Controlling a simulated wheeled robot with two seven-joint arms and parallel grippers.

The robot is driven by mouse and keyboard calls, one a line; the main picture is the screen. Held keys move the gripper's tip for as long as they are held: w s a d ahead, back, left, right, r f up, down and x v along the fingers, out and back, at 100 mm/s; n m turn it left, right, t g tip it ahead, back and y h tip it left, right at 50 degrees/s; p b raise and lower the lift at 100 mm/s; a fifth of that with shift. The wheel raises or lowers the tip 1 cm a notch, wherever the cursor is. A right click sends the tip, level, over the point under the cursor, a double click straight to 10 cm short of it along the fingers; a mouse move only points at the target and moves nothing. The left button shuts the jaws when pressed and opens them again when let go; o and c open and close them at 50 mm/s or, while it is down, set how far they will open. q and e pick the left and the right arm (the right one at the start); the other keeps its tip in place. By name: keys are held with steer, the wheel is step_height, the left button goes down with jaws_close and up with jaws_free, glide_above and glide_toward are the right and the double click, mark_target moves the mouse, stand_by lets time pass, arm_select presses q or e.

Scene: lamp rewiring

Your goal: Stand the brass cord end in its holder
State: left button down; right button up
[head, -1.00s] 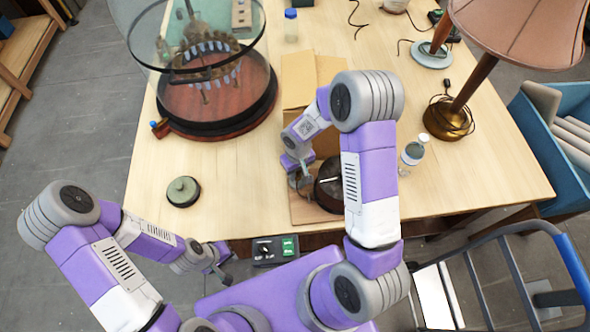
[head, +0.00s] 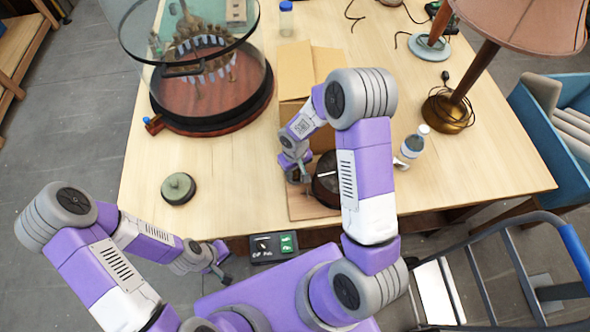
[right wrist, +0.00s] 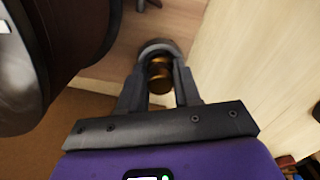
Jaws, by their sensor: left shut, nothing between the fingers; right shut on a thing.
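The brass cord end (right wrist: 160,80) is a small gold-brown piece between the fingers of my right gripper (right wrist: 160,62) in the right wrist view. The gripper is shut on it. A grey rounded rim (right wrist: 157,44) shows just beyond the brass; I cannot tell whether it is the holder. In the head view my right gripper (head: 297,174) is low over a wooden board (head: 308,208), left of a dark round object (head: 327,180), and the brass is too small to make out. My left gripper (head: 221,266) is shut and empty, off the table's front edge.
An open cardboard box (head: 294,75) stands behind the right gripper. A glass-domed display (head: 205,85) stands at the back left, a green round lid (head: 178,188) at the front left. A bottle (head: 413,145) and a lamp (head: 450,112) are on the right. The front-left tabletop is mostly clear.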

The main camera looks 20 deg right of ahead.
steer(key=shift+f+b, duration=0.3)
steer(key=shift+b, duration=0.1)
stand_by(0.4)
steer(key=o, duration=1.1)
steer(key=shift+o, duration=0.2)
steer(key=shift+r+p, duration=2.35)
steer(key=shift+r, duration=1.25)
steer(key=shift+f, duration=0.1)
